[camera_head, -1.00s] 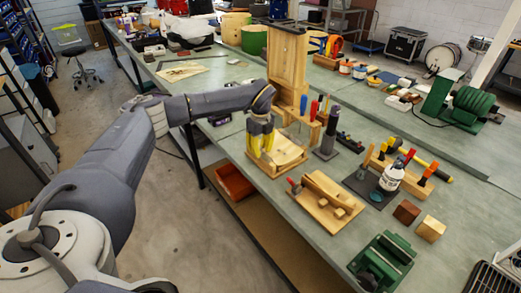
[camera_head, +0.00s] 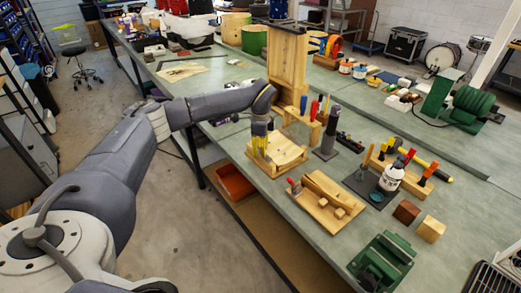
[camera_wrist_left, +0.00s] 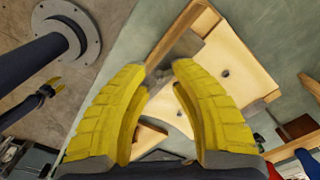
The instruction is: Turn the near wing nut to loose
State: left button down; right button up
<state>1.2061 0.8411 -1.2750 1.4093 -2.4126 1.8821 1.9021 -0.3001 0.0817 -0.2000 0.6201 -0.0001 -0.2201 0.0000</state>
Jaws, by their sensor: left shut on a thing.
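My left gripper (camera_head: 261,153), with yellow fingers, points down over a pale wooden fixture (camera_head: 288,156) at the near edge of the bench. In the left wrist view its fingertips (camera_wrist_left: 159,70) close around a small grey piece, apparently the near wing nut, at the fixture's edge. The fingers and blur hide most of it, so I cannot tell its angle. The fixture's board (camera_wrist_left: 235,50) shows small dark spots beyond the fingers. A small dark, yellow-tipped shape, likely my right gripper (camera_wrist_left: 46,93), appears far off at the left of the wrist view.
A tall wooden panel (camera_head: 288,55) stands just behind the fixture. A wooden tray with blocks (camera_head: 322,205) lies nearer. A red-orange bin (camera_head: 236,182) sits below the bench edge.

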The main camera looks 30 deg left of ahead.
dwell(0.4)
pick_arm(q)
jog(key=c, duration=1.5)
grip_release()
jog(key=shift+o, duration=0.2)
notch_tip(320, 180, up, 12)
